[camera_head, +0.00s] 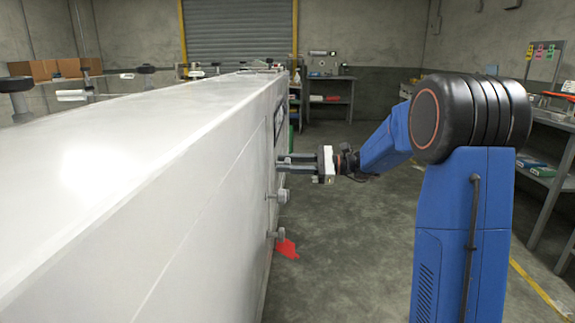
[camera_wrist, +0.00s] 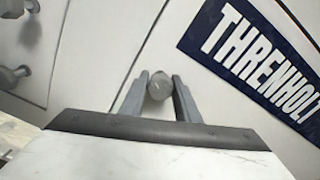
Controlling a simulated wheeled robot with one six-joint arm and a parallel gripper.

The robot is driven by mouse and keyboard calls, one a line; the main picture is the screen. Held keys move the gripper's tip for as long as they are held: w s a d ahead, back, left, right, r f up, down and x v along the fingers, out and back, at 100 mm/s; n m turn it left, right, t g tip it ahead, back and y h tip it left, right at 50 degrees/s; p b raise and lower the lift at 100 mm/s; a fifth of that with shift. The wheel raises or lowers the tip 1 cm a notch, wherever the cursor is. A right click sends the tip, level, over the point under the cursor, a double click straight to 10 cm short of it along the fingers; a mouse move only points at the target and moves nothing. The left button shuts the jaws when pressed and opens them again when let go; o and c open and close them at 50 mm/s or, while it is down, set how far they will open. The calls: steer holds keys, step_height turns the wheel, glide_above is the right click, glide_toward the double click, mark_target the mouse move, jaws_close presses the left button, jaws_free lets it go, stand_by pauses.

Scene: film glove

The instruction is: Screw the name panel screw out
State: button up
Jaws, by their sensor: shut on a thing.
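The name panel screw (camera_wrist: 159,86) is a grey round-headed screw at the white wall, in the middle of the wrist view. My gripper (camera_wrist: 159,82) is shut on it, one grey finger on each side of its head. In the head view my gripper (camera_head: 281,161) reaches left to the side of the long white cabinet (camera_head: 225,185); the held screw cannot be made out there. The dark blue name panel (camera_wrist: 260,55) with white letters "THRENHOLT" is right of the screw, tilted in the wrist view. How far the screw sits in the wall is hidden.
Two other grey knobs, an upper one (camera_head: 281,195) and a lower one (camera_head: 277,234), stick out of the cabinet side below my gripper. A red patch (camera_head: 287,249) lies on the floor. Shelving (camera_head: 545,170) stands at the right. The floor between is mostly clear.

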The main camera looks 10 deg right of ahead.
steer(key=n, duration=0.4)
steer(key=shift+n, duration=0.3)
steer(key=n, duration=1)
steer(key=shift+n, duration=0.4)
steer(key=n, duration=0.5)
steer(key=shift+n, duration=0.3)
steer(key=n, duration=0.4)
steer(key=shift+n, duration=0.3)
steer(key=n, duration=0.9)
steer(key=shift+n, duration=2.7)
